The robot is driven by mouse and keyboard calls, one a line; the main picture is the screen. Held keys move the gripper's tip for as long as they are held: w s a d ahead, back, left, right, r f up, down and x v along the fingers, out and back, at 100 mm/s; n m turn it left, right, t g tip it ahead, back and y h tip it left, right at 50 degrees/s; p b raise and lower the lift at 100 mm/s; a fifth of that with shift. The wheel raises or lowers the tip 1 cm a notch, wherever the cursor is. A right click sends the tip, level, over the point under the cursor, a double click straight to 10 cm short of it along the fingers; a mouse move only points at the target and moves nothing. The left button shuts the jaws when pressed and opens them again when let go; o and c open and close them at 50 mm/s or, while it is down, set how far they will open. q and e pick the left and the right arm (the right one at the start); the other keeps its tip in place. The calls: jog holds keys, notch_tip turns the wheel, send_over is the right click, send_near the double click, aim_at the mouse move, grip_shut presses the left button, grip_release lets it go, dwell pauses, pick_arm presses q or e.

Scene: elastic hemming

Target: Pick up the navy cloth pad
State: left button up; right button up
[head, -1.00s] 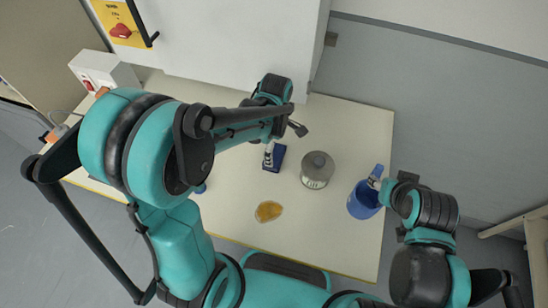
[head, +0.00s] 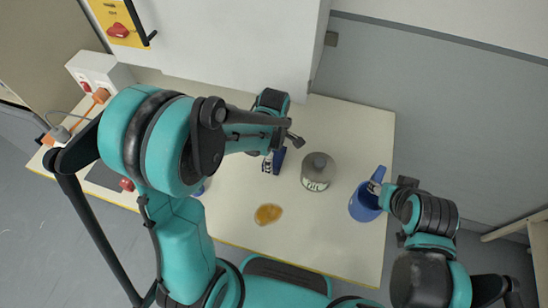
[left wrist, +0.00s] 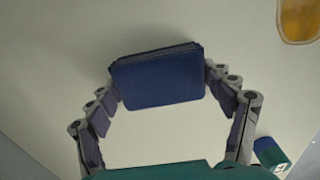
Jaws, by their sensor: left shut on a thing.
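The navy cloth pad (head: 279,160) is partly hidden behind my left gripper (head: 268,162) in the head view. In the left wrist view the pad (left wrist: 158,82) sits between the two fingers of my left gripper (left wrist: 161,88), which touch its left and right edges. The gripper is shut on it. Whether the pad is clear of the table is hard to tell. My right gripper (head: 377,187) is at the handle of a blue jug (head: 364,205); its fingers are too small and covered to read.
A grey labelled canister (head: 318,171) stands right of the pad. An amber puddle (head: 268,214) lies on the pale table (head: 330,235) in front. A small blue object (left wrist: 270,153) lies near the left gripper. A white cabinet (head: 240,45) rises behind.

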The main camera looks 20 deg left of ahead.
pick_arm(q)
notch_tip(320, 180, up, 10)
jog(key=p, duration=0.3)
jog(key=shift+p, duration=0.35)
jog(key=shift+o, duration=1.1)
jog(key=shift+c, duration=0.5)
